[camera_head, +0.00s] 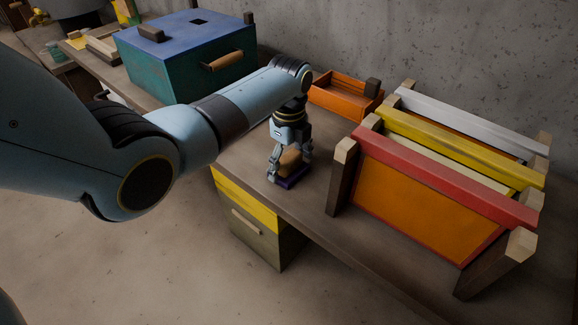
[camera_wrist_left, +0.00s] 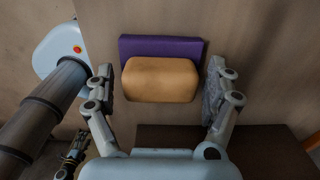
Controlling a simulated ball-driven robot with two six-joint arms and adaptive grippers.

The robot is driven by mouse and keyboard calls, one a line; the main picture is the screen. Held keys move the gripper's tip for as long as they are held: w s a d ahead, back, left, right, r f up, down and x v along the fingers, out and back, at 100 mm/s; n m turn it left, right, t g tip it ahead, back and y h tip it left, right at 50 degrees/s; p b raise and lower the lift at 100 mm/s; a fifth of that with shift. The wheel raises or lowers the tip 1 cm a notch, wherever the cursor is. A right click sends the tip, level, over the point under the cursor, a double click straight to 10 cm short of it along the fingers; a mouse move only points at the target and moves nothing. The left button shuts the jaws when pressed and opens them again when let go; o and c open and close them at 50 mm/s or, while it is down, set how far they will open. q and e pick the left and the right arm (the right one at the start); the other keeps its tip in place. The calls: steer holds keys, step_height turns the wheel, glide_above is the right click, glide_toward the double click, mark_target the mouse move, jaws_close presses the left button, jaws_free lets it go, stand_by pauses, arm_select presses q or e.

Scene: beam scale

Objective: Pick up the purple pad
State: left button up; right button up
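The purple pad (camera_head: 290,184) lies on the bench top near its front edge, with a tan block-shaped grip (camera_head: 291,158) on it. In the left wrist view the purple pad (camera_wrist_left: 160,44) shows behind the tan grip (camera_wrist_left: 160,82). My left gripper (camera_head: 290,172) points down over it. Its two fingers (camera_wrist_left: 160,75) are spread on either side of the tan grip, with a gap at each side. A small dark jointed part at the lower left of the wrist view may be my right gripper (camera_wrist_left: 73,152); its fingers are too small to read.
A rack (camera_head: 343,175) with red, yellow and white-topped frames stands to the right. An orange tray (camera_head: 342,99) sits behind the gripper. A teal box with a blue lid (camera_head: 190,42) stands at the back left. A yellow-fronted drawer (camera_head: 246,201) is below the bench edge.

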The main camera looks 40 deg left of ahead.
mark_target(289, 156)
arm_select(q)
steer(key=c, duration=1)
steer(key=shift+r, duration=0.1)
step_height(289, 156, up, 10)
steer(key=shift+f+p, duration=0.1)
steer(key=shift+p, duration=0.7)
